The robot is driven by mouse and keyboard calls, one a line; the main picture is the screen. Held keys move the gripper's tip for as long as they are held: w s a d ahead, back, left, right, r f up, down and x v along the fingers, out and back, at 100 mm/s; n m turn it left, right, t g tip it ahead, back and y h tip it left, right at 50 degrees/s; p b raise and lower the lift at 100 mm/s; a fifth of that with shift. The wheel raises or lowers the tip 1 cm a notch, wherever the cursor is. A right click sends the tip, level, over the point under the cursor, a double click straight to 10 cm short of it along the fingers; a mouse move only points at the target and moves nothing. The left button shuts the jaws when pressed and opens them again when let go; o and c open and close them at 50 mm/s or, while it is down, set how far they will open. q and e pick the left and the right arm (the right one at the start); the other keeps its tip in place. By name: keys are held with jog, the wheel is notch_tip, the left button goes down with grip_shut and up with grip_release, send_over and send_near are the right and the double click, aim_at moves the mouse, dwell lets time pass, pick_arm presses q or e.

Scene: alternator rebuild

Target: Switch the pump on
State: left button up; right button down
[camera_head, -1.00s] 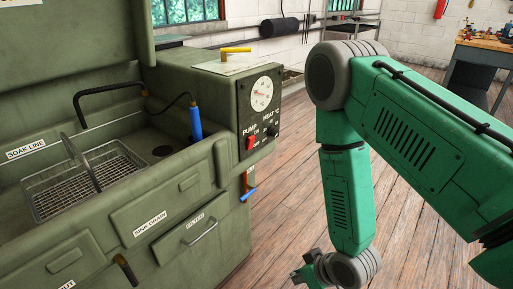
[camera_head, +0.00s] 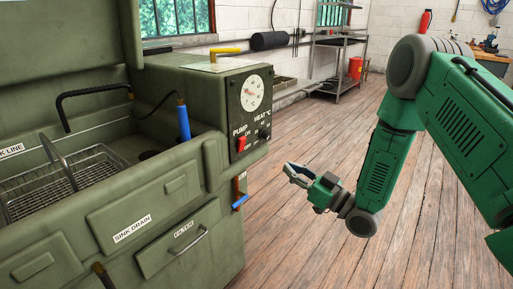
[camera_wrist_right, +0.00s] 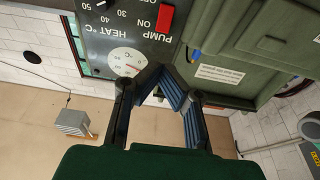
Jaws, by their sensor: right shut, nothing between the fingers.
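The pump switch (camera_head: 241,144) is a small red rocker on the black control panel of the green wash cabinet, under the PUMP label. It also shows as a red block (camera_wrist_right: 166,18) at the top of the right wrist view, where the panel appears upside down. I cannot tell which way it is set. My right gripper (camera_head: 291,170) is shut and empty, to the right of the panel and lower in the picture, apart from it. In the right wrist view its fingertips (camera_wrist_right: 166,76) come together below the switch. My left gripper is not in view.
The panel also holds a round gauge (camera_head: 251,93) and a black heat knob (camera_head: 264,133). A blue-handled valve (camera_head: 240,202) hangs below it. A wire basket (camera_head: 70,175) sits in the sink. The wooden floor right of the cabinet is clear.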

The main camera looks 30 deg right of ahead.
aim_at(242, 136)
jog(key=b+x, duration=0.3)
jog(key=x, duration=1)
jog(key=shift+w+a+b, duration=0.15)
jog(key=shift+w+b, duration=0.15)
jog(key=shift+w, duration=0.1)
jog(key=shift+r, duration=0.1)
jog(key=shift+r+p, duration=0.15)
jog(key=shift+p, duration=0.55)
jog(key=g+p, duration=0.1)
jog(key=p, duration=0.2)
jog(key=r+g+h+p, duration=0.1)
jog(key=p, duration=0.2)
jog(key=w+g+p, duration=0.1)
jog(key=g+p, duration=0.1)
jog(key=p, duration=0.1)
jog(key=shift+a+r+h, duration=0.2)
jog(key=shift+r+h, duration=0.05)
jog(key=shift+h, duration=0.15)
jog(key=shift+f, duration=0.35)
jog(key=shift+s, duration=0.1)
